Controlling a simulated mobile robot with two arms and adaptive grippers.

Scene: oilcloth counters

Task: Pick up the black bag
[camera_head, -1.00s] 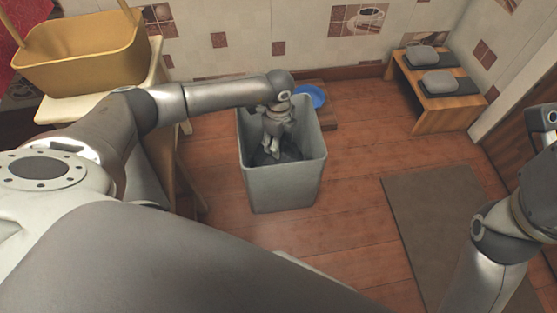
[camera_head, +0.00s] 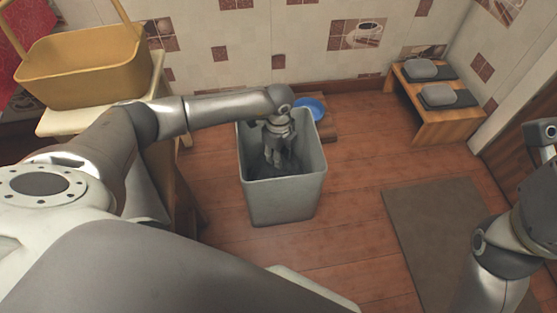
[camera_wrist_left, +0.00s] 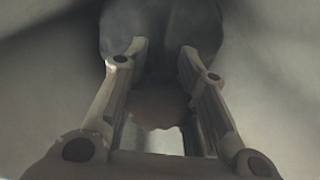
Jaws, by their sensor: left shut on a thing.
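The black bag (camera_head: 299,165) shows as a dark patch low inside a tall grey bin (camera_head: 283,200). My left gripper (camera_head: 281,163) reaches down into the bin from above. In the left wrist view its two fingers (camera_wrist_left: 165,55) are shut on the dark, rounded bag (camera_wrist_left: 165,22), with part of it between and beyond the tips. Most of the bag is hidden by the gripper and the bin walls. Only links of my right arm show at the right edge; its gripper is out of view.
The bin's walls stand close around my left gripper. A blue bowl (camera_head: 310,107) is on the floor behind the bin. A yellow basket (camera_head: 80,70) stands on a table at the left. A low wooden bench (camera_head: 440,115) with grey items is at the back right. A brown mat (camera_head: 435,225) lies right.

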